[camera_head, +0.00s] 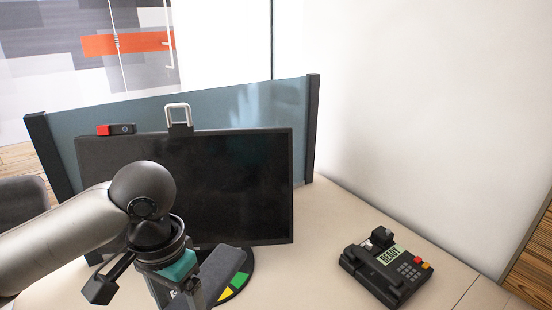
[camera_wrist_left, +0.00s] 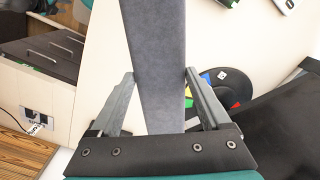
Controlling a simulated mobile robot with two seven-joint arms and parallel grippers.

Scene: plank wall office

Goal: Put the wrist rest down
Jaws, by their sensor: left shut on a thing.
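The wrist rest (camera_head: 224,271) is a long dark grey padded bar in front of the monitor in the head view. It also shows in the left wrist view (camera_wrist_left: 157,45), running from the gripper up past the top edge. My left gripper (camera_wrist_left: 160,75) is shut on it, with one finger on each side. In the head view the same gripper (camera_head: 187,289) is at the bottom, partly cut off by the frame edge. The gap between the wrist rest and the desk (camera_head: 300,270) cannot be told. My right gripper is not in view.
A black monitor (camera_head: 215,180) stands behind the gripper; its round base (camera_head: 240,283) has coloured patches near it. A black desk phone (camera_head: 385,268) sits at the right. A blue-grey partition (camera_head: 270,100) stands behind. Desk between monitor and phone is clear.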

